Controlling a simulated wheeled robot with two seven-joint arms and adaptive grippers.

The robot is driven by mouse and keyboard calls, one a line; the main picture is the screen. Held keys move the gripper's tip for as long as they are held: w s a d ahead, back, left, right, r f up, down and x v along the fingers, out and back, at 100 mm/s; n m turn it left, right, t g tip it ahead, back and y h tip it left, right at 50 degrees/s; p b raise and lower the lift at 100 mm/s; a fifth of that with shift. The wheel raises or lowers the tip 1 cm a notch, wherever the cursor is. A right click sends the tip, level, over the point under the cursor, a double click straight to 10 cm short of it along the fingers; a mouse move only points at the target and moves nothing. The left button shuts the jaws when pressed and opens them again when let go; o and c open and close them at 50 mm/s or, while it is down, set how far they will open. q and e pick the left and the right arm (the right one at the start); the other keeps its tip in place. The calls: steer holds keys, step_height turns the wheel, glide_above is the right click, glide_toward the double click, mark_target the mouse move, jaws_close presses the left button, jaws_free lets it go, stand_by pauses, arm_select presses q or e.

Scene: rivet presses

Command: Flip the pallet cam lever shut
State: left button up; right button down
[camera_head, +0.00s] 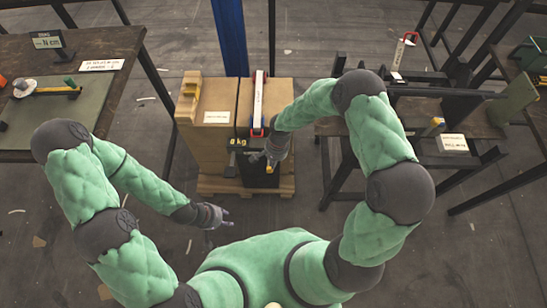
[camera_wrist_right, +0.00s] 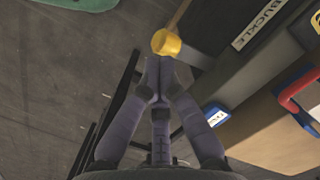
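The pallet (camera_head: 250,187) carries a crate on the left and a dark strap or buckle unit on the right. A lever with a yellow tip shows in the right wrist view (camera_wrist_right: 167,43), beside a dark block with a BUCKLE label (camera_wrist_right: 262,22). The yellow tip also shows small in the head view (camera_head: 269,169). My right gripper (camera_wrist_right: 158,68) has its fingertips together just below the yellow tip; I cannot tell whether they touch it. It is at the pallet load's front in the head view (camera_head: 268,160). My left gripper (camera_head: 226,216) hangs empty, fingers apart, left of and in front of the pallet.
A red-handled part (camera_wrist_right: 295,95) and a blue-edged label (camera_wrist_right: 216,115) are right of the gripper. A workbench (camera_head: 110,45) stands at left, a dark bench (camera_head: 470,120) at right. A blue post (camera_head: 229,35) rises behind the pallet. Floor in front is clear.

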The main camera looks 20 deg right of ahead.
steer(key=shift+s+a+f+b, duration=0.15)
steer(key=shift+s+f+b, duration=0.4)
steer(key=shift+s+f, duration=0.15)
steer(key=shift+f, duration=0.1)
step_height(320, 180, up, 4)
steer(key=w+d+p, duration=0.1)
steer(key=d+p, duration=0.1)
steer(key=p, duration=0.1)
steer(key=s+a+r+p, duration=0.1)
steer(key=s+r, duration=0.3)
steer(key=s, duration=0.4)
steer(key=shift+s+r+p, duration=0.3)
steer(key=shift+r+p, duration=0.1)
steer(key=shift+p, duration=0.05)
steer(key=shift+a, duration=0.15)
steer(key=s+a+f+n+t+y, duration=0.1)
steer(key=s+a+f+n+y, duration=0.1)
steer(key=s+f+n, duration=0.4)
steer(key=shift+s+a+f+y, duration=0.15)
steer(key=shift+s+a+y, duration=0.15)
steer(key=shift+s+a, duration=0.35)
